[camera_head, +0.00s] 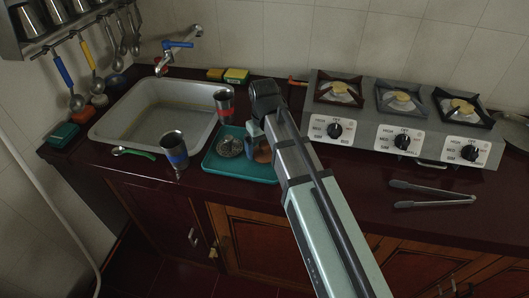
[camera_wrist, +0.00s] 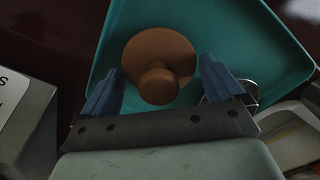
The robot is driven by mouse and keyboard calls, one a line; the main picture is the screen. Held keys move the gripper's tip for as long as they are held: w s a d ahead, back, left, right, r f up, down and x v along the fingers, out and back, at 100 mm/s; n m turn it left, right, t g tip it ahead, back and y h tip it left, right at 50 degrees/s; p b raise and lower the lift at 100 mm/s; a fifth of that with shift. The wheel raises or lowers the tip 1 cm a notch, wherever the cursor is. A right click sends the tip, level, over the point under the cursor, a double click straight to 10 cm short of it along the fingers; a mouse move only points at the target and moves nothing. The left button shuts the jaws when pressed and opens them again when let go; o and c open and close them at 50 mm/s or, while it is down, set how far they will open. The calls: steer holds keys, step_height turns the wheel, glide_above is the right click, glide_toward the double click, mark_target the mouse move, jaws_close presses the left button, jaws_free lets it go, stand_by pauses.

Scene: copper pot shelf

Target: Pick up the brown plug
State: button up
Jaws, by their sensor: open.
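The brown plug (camera_wrist: 158,52) lies in the teal tray (camera_wrist: 225,30), a round disc with a knob facing the wrist camera. In the head view, part of the brown plug (camera_head: 263,155) shows in the teal tray (camera_head: 240,176), partly hidden by my arm. My gripper (camera_wrist: 162,76) is open and empty. Its two blue fingers stand on either side of the plug's knob in the wrist view, with the plug between them; I cannot tell the height left above it. In the head view my gripper (camera_head: 257,133) is over the tray, mostly hidden by my arm.
A round metal strainer (camera_head: 229,146) lies in the tray beside the plug. A red-banded cup (camera_head: 223,106) and a blue-banded cup (camera_head: 174,150) stand nearby. The sink (camera_head: 115,125) is left, the gas stove (camera_head: 400,150) right. Tongs (camera_head: 435,203) lie on the counter.

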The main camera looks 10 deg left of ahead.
steer(key=shift+f, duration=0.55)
steer(key=c, duration=0.7)
steer(key=shift+r, duration=0.1)
